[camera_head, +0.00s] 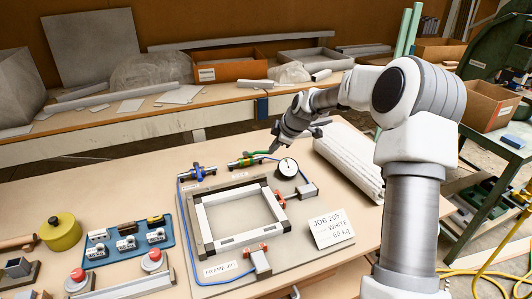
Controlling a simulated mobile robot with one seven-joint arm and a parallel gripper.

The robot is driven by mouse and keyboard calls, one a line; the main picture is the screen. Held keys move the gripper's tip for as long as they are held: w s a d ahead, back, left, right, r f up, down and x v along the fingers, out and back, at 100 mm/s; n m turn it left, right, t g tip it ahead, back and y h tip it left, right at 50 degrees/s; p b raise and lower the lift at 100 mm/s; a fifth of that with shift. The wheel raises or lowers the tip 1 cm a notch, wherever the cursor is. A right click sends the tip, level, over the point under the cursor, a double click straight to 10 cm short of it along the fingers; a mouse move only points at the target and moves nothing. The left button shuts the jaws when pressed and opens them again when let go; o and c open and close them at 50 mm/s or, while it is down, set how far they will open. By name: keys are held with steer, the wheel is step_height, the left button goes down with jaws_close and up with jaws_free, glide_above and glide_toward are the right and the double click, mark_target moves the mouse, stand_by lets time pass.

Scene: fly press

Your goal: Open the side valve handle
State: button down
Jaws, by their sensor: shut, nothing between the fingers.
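Two small valves sit at the back of the grey fixture board (290,262) on the table. One valve with a blue handle (198,172) is at the back left, with a blue hose. The other valve (245,161), with green and red parts, is further right, with a green hose. Their labels are too small to read, so I cannot tell which is the side valve. My gripper (273,151) is shut and empty, pointing down just right of the green-hose valve and behind the gauge. I cannot tell whether it touches the hose.
A round gauge (287,167) stands close to my gripper. A clamped white frame (204,218), a job card (332,229) and a white roll (350,160) are nearby. A blue tray (128,243), yellow tin (61,234) and red buttons lie left. The table's back left is clear.

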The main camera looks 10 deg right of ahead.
mark_target(257, 153)
steer(key=x, duration=0.6)
steer(key=shift+f+b, duration=0.2)
steer(key=shift+b, duration=0.15)
steer(key=w, duration=0.2)
steer(key=shift+w+d+f, duration=0.2)
steer(key=shift+w+f, duration=0.1)
steer(key=shift+w+d+f, duration=0.1)
steer(key=shift+w+d, duration=0.05)
steer(key=shift+w, duration=0.55)
